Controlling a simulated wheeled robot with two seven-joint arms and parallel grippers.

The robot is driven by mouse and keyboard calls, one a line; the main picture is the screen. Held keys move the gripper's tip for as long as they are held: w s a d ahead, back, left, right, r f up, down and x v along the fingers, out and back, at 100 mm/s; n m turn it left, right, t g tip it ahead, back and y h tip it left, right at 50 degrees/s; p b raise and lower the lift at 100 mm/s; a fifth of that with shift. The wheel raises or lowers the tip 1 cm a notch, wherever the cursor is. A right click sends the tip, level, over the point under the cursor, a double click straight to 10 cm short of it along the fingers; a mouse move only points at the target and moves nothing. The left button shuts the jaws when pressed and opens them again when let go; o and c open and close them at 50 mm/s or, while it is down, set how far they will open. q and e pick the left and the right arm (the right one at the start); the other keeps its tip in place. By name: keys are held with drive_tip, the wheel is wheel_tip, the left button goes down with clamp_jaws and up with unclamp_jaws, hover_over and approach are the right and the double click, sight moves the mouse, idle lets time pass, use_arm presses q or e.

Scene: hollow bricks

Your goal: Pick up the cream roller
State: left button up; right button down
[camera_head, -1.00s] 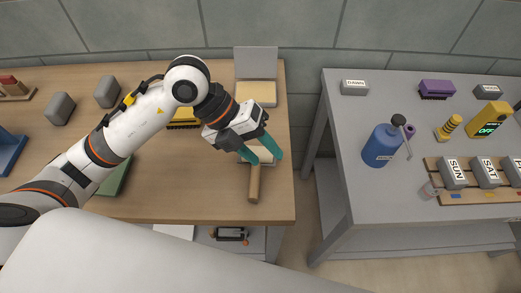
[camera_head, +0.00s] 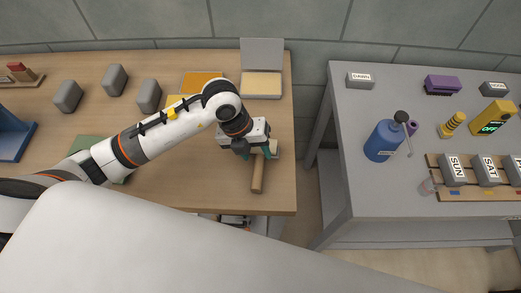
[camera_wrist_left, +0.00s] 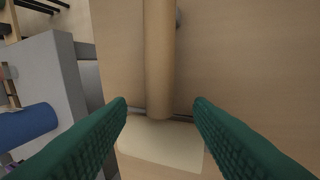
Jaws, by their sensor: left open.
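The cream roller lies on the wooden table near its right edge. Its wooden handle (camera_head: 258,174) points toward the front, and its cream head (camera_head: 274,149) is partly hidden by my left gripper (camera_head: 256,154). In the left wrist view the handle (camera_wrist_left: 160,60) comes down between the two green fingers of my left gripper (camera_wrist_left: 160,106), with the cream head (camera_wrist_left: 160,145) below. The gripper is open, with gaps showing on both sides of the handle. My right gripper is not in view.
An open box with a cream pad (camera_head: 262,85) stands behind my gripper, beside an orange pad (camera_head: 203,80). Several grey blocks (camera_head: 114,80) stand farther left. A floor gap separates the grey table (camera_head: 370,190), which holds a blue bottle (camera_head: 383,141) and other items.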

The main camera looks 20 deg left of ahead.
sight(258, 157)
use_arm(q)
drive_tip(key=shift+x, duration=1.1)
clamp_jaws()
drive_tip(key=shift+r, duration=0.15)
wheel_tip(258, 157, up, 10)
drive_tip(key=b, duration=0.1)
